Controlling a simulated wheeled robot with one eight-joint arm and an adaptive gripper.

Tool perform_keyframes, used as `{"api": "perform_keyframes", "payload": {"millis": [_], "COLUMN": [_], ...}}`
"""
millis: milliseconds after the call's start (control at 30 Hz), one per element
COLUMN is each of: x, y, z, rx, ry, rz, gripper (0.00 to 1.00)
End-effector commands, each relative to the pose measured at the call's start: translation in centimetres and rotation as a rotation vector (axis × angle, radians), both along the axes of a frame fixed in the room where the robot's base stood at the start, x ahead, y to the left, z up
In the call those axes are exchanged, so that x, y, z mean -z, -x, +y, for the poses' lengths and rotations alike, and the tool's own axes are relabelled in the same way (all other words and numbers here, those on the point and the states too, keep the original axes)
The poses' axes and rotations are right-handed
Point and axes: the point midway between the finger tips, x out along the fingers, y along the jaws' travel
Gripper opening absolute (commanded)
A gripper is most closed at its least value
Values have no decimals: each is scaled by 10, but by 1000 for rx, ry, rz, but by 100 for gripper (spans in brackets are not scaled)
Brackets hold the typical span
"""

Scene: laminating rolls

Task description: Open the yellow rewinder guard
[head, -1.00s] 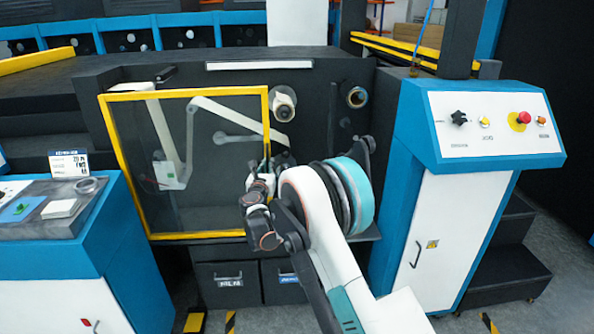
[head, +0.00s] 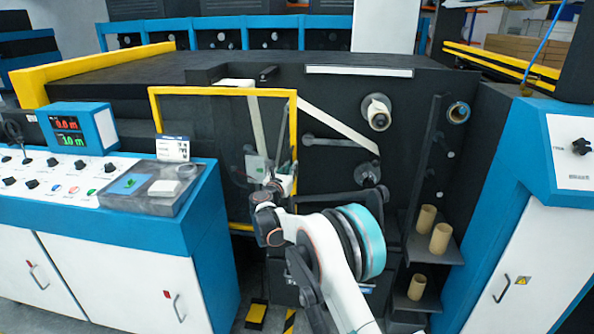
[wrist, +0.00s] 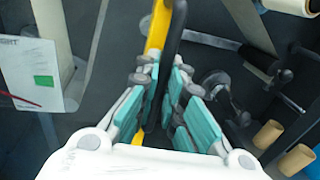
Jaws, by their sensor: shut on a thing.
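The yellow rewinder guard (head: 293,125), a clear panel in a yellow frame, covers the left part of the rewinder bay. Its right upright stands well left of the white roll (head: 377,112), and the bay to its right is uncovered. My gripper (head: 280,186) is at this upright. In the wrist view my gripper (wrist: 162,95) is shut on the guard's dark handle (wrist: 175,45), which runs beside the yellow frame (wrist: 157,28) between the teal finger pads. My wrist hides the guard's lower right corner in the head view.
A blue control desk (head: 205,215) stands close on the left, and a blue and white cabinet (head: 505,255) on the right. Cardboard cores (head: 440,238) stand on shelves right of my arm. White web (head: 340,132) runs across the uncovered bay.

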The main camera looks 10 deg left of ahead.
Motion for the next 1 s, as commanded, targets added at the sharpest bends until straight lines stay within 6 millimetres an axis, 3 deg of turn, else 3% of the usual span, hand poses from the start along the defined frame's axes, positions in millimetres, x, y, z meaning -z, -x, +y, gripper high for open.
{"api": "perform_keyframes", "payload": {"millis": [367,400,467,833,1000], "x": [1,1,1,0,0], "y": [0,0,0,2,20], "z": [2,2,2,2,6], "rx": [0,0,0,0,-1], "ry": [-1,-1,-1,0,0], "rz": [1,1,1,0,0], "gripper": [0,15,28,28,28]}}
